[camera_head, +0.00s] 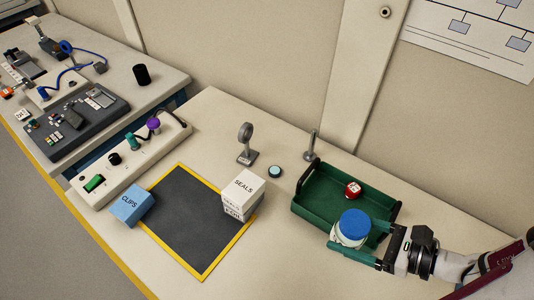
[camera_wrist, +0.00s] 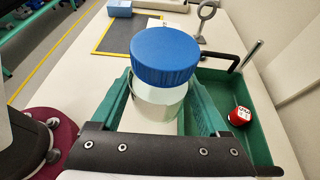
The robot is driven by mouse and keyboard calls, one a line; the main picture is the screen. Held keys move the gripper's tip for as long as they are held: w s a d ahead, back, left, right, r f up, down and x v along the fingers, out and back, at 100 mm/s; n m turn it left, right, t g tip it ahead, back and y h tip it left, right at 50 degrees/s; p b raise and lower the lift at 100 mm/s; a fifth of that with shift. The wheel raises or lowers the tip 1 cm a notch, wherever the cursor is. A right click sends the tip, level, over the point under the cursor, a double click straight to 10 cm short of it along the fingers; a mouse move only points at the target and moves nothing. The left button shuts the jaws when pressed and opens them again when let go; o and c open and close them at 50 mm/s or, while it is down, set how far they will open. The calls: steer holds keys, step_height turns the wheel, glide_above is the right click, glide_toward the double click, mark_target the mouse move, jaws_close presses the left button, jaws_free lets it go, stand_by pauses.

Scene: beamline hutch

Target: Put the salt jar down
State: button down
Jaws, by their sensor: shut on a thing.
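The salt jar, a pale jar with a wide blue lid (camera_head: 354,223), is upright between the green fingers of my gripper (camera_head: 358,240). In the wrist view the jar (camera_wrist: 158,105) fills the middle, with one finger of my gripper (camera_wrist: 158,108) on each side. The fingers are shut on the jar's body below the lid. The jar is at the near side of the green tray (camera_head: 318,222) and overlaps its edge in the head view. The jar's base is hidden, so I cannot tell whether it touches anything.
A red-and-white item (camera_head: 353,190) lies in the tray. A dark mat with a yellow border (camera_head: 192,235) lies to the left, with white SEALS boxes (camera_head: 243,192) and a blue CLIPS box (camera_head: 130,205) at its edges. A ring stand (camera_head: 246,145) and a small round puck (camera_head: 275,171) stand behind.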

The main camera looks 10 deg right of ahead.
step_height(320, 180, up, 3)
steer(key=w+d+f+m+t+h, duration=0.1)
steer(key=w+d, duration=0.1)
steer(key=w, duration=0.9)
steer(key=w+d+f+m, duration=0.1)
steer(key=w, duration=1)
steer(key=w+a+r+m+t+h, duration=0.1)
steer(key=w+a, duration=0.3)
steer(key=w, duration=0.3)
steer(key=w+a+r+t+h, duration=0.1)
steer(key=w+a, duration=0.3)
steer(key=w, duration=0.4)
steer(key=w+a+m+h, duration=0.1)
steer(key=w+a, duration=0.3)
steer(key=a, duration=0.9)
steer(key=w+a+m+h, duration=0.1)
steer(key=w+a, duration=0.2)
steer(key=a, duration=1)
step_height(320, 180, down, 15)
steer(key=shift+w+r, duration=0.1)
steer(key=shift+w, duration=0.05)
steer(key=shift+f, duration=0.4)
